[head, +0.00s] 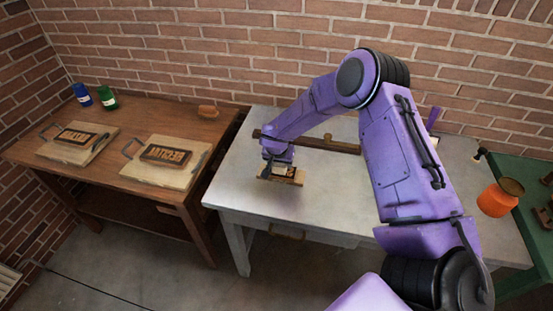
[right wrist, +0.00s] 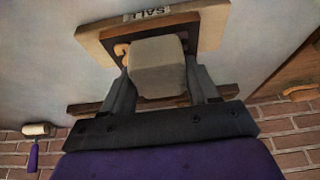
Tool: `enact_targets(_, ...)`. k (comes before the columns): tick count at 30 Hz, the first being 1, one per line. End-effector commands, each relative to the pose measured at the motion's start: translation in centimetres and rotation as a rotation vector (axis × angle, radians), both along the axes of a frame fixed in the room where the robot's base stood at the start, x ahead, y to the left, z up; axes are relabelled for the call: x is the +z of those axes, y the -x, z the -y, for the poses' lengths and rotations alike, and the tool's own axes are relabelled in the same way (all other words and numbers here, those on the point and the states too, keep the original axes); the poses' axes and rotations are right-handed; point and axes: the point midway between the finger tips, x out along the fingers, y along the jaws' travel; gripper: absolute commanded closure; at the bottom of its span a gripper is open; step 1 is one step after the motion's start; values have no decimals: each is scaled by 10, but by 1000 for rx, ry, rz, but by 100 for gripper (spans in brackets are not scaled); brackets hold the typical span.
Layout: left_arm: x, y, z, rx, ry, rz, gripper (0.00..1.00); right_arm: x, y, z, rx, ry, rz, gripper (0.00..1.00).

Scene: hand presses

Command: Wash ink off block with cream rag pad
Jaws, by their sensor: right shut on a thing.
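My right gripper (head: 279,160) is low over the grey table and shut on the cream rag pad (right wrist: 158,66). In the right wrist view, the pad sits between the fingers of the right gripper (right wrist: 160,85). Past the pad is a wooden block with a brown frame (right wrist: 205,40) and a pale strip with dark letters at the top. In the head view, the block (head: 290,177) lies under the gripper, partly hidden by it. I cannot tell whether the pad touches the block. My left gripper is not in view.
A dark wooden bar (head: 340,147) lies behind the gripper. Two boards with letter blocks (head: 70,137) (head: 165,154), a blue jar (head: 82,95) and a green jar (head: 107,98) stand on the brown table. An orange jar (head: 497,199) is at right. The grey table's front left is clear.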

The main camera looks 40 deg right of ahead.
Motion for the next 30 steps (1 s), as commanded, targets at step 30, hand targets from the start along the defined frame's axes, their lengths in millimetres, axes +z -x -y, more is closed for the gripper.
enact_targets(30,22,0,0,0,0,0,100,13,-29,-27,0,-2,-3,65)
